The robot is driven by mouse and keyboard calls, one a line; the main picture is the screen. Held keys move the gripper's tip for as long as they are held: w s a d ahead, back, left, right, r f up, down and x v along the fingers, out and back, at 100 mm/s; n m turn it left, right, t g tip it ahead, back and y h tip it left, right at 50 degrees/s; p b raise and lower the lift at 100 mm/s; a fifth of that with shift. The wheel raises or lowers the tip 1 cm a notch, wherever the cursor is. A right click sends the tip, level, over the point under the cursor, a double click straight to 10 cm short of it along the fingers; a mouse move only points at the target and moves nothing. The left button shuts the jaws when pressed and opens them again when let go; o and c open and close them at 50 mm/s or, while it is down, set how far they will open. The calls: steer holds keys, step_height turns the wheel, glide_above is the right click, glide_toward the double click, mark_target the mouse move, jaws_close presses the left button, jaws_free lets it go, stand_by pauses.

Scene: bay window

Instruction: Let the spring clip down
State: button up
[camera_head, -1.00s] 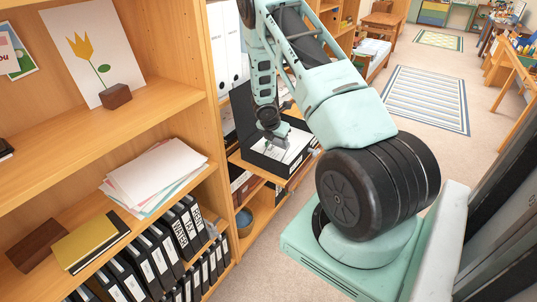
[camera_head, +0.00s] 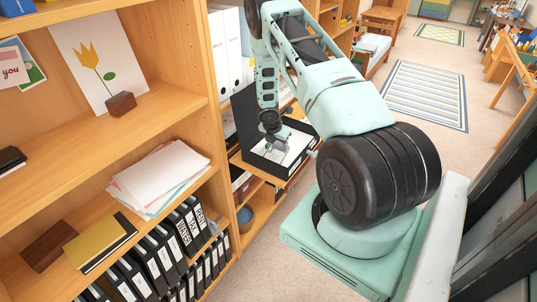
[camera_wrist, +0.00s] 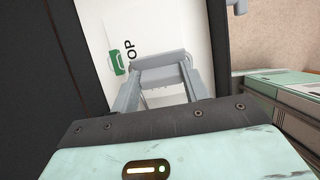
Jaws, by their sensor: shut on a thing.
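An open black box file (camera_head: 270,160) stands on a low shelf beyond the bookcase, its lid (camera_head: 242,112) raised at the left. White paper (camera_head: 296,147) lies inside. In the wrist view, the paper (camera_wrist: 158,38) shows a green mark and the letters "OP". My gripper (camera_head: 280,142) reaches down into the box from above. In the wrist view, my gripper (camera_wrist: 160,88) has its two grey fingers at a grey plate, which looks like the spring clip (camera_wrist: 160,72). The jaws are shut on it, over the paper. The clip's gap to the paper cannot be told.
A wooden bookcase (camera_head: 215,80) stands close at the left, with a paper stack (camera_head: 160,178), black binders (camera_head: 185,225) and a tulip card (camera_head: 98,60). White binders (camera_head: 228,45) stand behind the box. Open carpet with a striped rug (camera_head: 425,95) lies to the right.

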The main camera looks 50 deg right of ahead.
steer(key=shift+d+y+p, duration=0.2)
steer(key=shift+y+p, duration=0.2)
steer(key=shift+p, duration=1.7)
steer(key=shift+f+p, duration=0.15)
steer(key=shift+p, duration=0.2)
steer(key=shift+f, duration=0.1)
steer(key=shift+d+f, duration=0.1)
steer(key=shift+d, duration=0.05)
steer(key=shift+d+f+y, duration=0.25)
steer(key=shift+f+y, duration=0.15)
steer(key=shift+y, duration=0.4)
steer(key=shift+w, duration=0.1)
